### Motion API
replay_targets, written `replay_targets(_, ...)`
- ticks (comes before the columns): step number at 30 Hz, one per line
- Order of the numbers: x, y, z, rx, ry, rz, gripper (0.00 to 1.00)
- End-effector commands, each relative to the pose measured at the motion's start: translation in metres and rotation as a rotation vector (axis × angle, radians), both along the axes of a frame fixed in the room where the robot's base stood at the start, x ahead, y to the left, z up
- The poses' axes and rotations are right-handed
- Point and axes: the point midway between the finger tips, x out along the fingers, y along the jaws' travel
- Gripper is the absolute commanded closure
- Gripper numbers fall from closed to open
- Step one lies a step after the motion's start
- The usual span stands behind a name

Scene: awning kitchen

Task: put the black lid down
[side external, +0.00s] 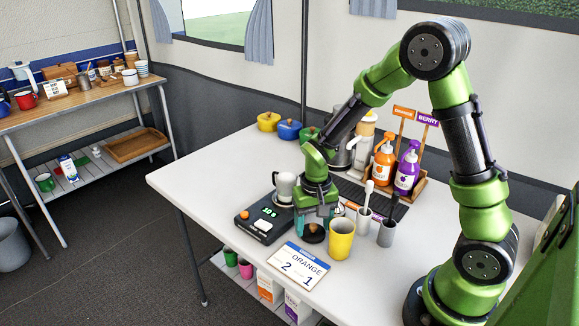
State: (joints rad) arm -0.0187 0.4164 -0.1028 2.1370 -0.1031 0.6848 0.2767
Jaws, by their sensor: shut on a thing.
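My gripper (314,222) points down over the white table, left of the yellow cup. Its fingers are shut on the black lid (313,236), a small dark round piece with a brownish spot on top. The lid is low, close to the table top; I cannot tell whether it touches the table. The fingers partly cover it.
A yellow cup (341,239) stands close on the right, and a black scale (262,222) on the left. An order card (298,266) lies in front. Grey holders (387,233), pump bottles (384,163) and a dark mat stand behind. The table's left part is clear.

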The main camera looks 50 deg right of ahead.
Motion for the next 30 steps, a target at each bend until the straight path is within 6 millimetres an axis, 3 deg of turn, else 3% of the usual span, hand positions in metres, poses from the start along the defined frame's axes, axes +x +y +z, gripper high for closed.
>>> replay_targets(3,-0.0004,-0.0001,-0.0107,0.000,0.001,0.000,0.64)
replay_targets(14,-0.0003,-0.0001,-0.0138,0.000,0.000,-0.001,0.64)
replay_targets(15,-0.0001,0.0000,-0.0140,0.000,0.000,-0.001,0.32)
replay_targets(19,-0.0002,-0.0001,-0.0137,0.000,0.000,-0.001,0.13)
replay_targets(30,0.0002,-0.0003,-0.0092,0.000,-0.002,0.000,0.10)
